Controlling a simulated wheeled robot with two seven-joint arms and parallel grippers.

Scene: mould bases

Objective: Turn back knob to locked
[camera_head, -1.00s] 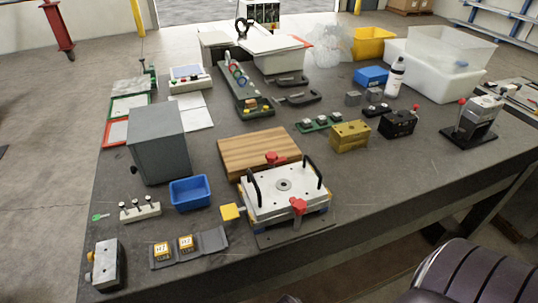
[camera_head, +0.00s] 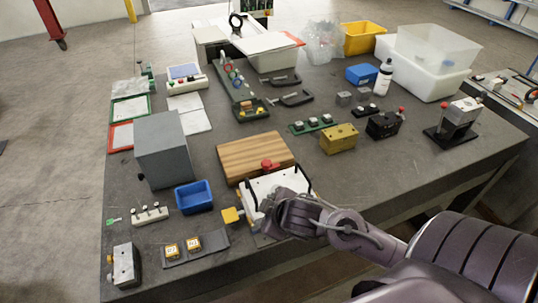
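The mould base (camera_head: 262,187) is a white plate with two black handles on a dark base near the table's front edge. Its back red knob (camera_head: 268,166) stands at the rear edge of the plate, in clear view. My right gripper (camera_head: 278,218) is over the front right part of the mould base, short of the back knob. It hides the front red knob and much of the plate. Its fingers are not distinct, so I cannot tell whether they are open or hold anything. My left gripper is out of view.
A wooden board (camera_head: 255,152) lies just behind the mould base. A yellow block (camera_head: 231,215) is at its left, with a blue bin (camera_head: 194,196) beyond. A grey box (camera_head: 163,150) stands further left.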

